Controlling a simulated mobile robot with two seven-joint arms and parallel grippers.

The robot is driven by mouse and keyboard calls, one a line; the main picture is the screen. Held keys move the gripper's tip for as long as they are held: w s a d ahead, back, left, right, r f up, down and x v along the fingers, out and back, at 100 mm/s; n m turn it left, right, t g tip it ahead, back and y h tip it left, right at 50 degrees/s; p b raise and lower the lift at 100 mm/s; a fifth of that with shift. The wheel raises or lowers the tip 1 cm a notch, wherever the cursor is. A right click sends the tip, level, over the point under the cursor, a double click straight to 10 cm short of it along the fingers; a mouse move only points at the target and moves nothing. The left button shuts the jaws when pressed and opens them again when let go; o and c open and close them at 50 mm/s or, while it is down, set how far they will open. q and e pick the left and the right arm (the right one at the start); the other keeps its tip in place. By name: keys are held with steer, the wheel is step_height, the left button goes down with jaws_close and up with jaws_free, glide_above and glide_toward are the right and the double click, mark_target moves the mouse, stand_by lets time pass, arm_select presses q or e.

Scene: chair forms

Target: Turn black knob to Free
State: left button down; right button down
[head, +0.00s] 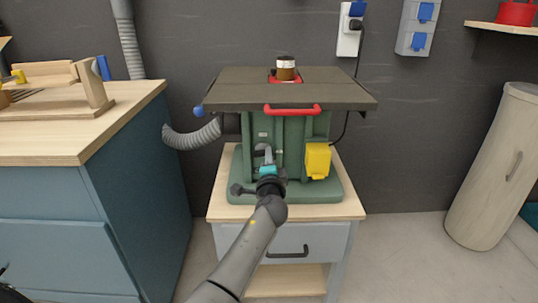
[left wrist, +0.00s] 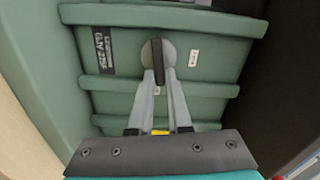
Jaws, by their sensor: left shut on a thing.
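The black knob (left wrist: 158,60) is an upright bar on a round grey disc on the green front of the machine, seen in the left wrist view. My left gripper (left wrist: 158,72) has its two grey fingers on either side of this knob, shut on it. In the head view my left gripper (head: 264,154) reaches the front of the green machine (head: 292,130) and hides the knob. Small white labels (left wrist: 194,56) sit beside and below the disc; their text is too small to read. My right gripper is not in view.
The machine stands on a wooden-topped stand (head: 290,211) with a grey drawer. A yellow box (head: 317,160) is right of my gripper, and a red handle (head: 292,110) is above it. A blue workbench (head: 90,215) stands left; a grey hose (head: 193,137) runs behind.

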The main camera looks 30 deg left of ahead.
arm_select(q)
steer(key=shift+m, duration=0.9)
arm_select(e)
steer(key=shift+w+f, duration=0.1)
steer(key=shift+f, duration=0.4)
arm_select(q)
steer(key=c, duration=0.9)
jaws_free()
steer(key=shift+f, duration=0.15)
steer(key=shift+o, duration=0.2)
steer(key=p+v, duration=0.4)
steer(key=v, duration=1.1)
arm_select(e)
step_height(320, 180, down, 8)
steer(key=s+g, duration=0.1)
arm_select(q)
steer(key=shift+s, duration=0.1)
